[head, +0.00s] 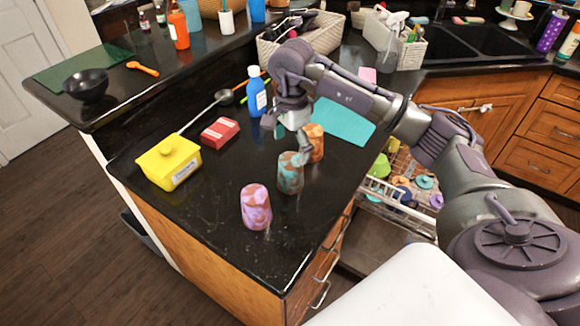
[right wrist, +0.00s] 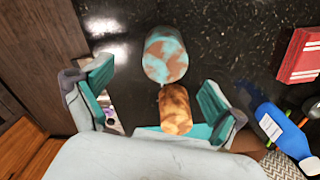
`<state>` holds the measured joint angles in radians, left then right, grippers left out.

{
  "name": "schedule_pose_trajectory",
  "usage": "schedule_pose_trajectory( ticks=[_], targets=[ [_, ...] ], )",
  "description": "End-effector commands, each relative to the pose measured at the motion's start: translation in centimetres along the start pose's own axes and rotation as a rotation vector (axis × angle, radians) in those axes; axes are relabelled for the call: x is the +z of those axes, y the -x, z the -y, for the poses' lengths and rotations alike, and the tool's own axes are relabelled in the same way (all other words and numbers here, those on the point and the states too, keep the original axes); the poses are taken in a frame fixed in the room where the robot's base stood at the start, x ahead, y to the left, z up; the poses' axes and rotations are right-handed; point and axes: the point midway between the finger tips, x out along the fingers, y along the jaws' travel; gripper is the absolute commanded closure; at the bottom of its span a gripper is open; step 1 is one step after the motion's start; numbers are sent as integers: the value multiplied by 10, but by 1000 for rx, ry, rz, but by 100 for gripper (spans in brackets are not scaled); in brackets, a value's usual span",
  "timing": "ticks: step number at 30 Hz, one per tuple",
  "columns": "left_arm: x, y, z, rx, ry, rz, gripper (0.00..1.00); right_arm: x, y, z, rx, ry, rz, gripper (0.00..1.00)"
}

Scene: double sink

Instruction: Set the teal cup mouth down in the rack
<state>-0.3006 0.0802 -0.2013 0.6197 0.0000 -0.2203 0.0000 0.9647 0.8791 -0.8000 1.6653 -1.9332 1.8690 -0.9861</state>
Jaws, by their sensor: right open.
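The teal cup (head: 290,178), with brown patches, stands on the black counter between two other cups. In the right wrist view the teal cup (right wrist: 165,54) lies just beyond the open fingers. My right gripper (head: 288,138) is open and empty, above the counter close behind the teal cup. In the right wrist view its two teal-padded fingers (right wrist: 157,86) are spread wide, with an orange-brown cup (right wrist: 176,112) showing between them. The rack (head: 400,211) is pulled out low beside the counter, partly hidden by my right arm. My left gripper is out of view.
A pink-purple cup (head: 256,208) stands in front of the teal cup; the orange cup (head: 316,143) stands behind. A yellow container (head: 170,163), red box (head: 220,133), ladle (head: 205,110) and blue bottle (head: 257,95) are farther left. The rack holds several colourful dishes (head: 402,192).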

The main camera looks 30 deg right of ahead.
Motion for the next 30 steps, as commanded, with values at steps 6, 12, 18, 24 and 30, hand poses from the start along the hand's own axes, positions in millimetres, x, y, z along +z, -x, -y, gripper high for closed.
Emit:
schedule_pose_trajectory(
  ticks=[6, 12, 18, 24, 30],
  targets=[
    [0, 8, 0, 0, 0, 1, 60, 1, -29, 0, 2, 0, 1, 5],
    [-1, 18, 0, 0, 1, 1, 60, 0, -42, 2, 3, 0, 3, 5],
    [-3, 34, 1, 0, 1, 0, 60, -2, -73, 7, 3, -1, 3, 5],
    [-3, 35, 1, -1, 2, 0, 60, -2, -86, 8, -1, 0, 3, 5],
    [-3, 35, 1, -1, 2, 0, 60, -2, -86, 8, -2, 0, 3, 11]
  ],
)
